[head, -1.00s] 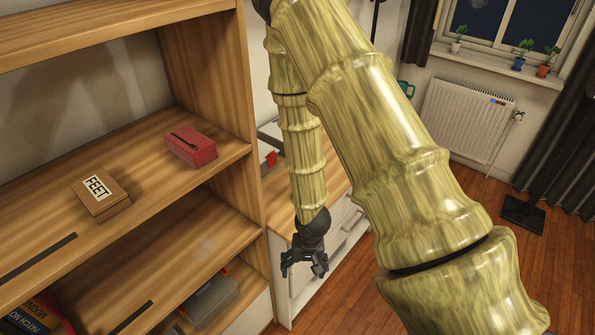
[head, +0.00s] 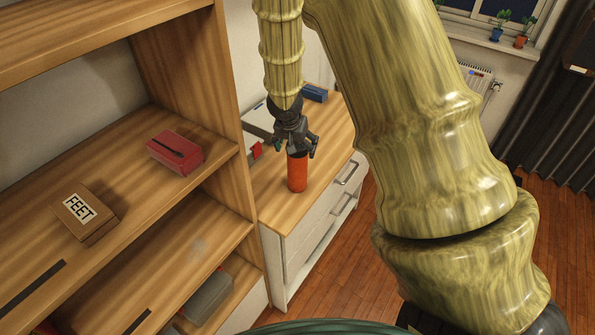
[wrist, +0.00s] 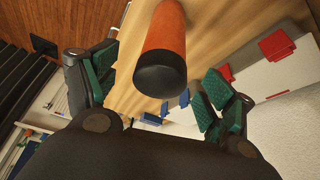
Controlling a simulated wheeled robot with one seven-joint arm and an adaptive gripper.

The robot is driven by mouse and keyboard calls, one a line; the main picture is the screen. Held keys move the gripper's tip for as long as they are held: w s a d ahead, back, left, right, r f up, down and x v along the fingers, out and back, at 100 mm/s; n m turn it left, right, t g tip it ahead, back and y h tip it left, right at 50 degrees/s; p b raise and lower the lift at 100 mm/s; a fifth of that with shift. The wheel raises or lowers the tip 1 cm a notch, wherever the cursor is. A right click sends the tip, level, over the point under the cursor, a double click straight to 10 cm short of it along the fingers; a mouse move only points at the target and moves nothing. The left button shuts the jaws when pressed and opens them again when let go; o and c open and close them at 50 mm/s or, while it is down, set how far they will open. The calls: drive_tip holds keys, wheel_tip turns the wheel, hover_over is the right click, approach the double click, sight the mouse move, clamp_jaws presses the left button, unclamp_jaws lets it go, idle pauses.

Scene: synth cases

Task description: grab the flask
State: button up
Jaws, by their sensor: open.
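The flask (head: 297,174) is an orange cylinder standing upright on the wooden top of a white drawer cabinet in the head view. In the wrist view the flask (wrist: 166,42) shows its orange side and its black cap towards the camera. No finger is seen to touch the flask.
The cabinet top (head: 275,208) also bears a blue object (head: 314,93) at the back and a red object (head: 256,150) by the wall. A wooden shelf unit (head: 235,160) stands close on the left, holding a red case (head: 176,152) and a FEET box (head: 85,213).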

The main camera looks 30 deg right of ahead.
sight(297, 169)
drive_tip(key=shift+x, duration=1.95)
drive_tip(key=shift+w+b+x, duration=0.15)
drive_tip(key=shift+b+x, duration=0.2)
drive_tip(key=shift+x, duration=0.65)
drive_tip(key=shift+w+b+x, duration=0.2)
drive_tip(key=shift+b+x, duration=0.15)
drive_tip(key=shift+x, duration=0.7)
drive_tip(key=shift+r, duration=0.1)
drive_tip(key=shift+a, duration=0.1)
drive_tip(key=c, duration=1.5)
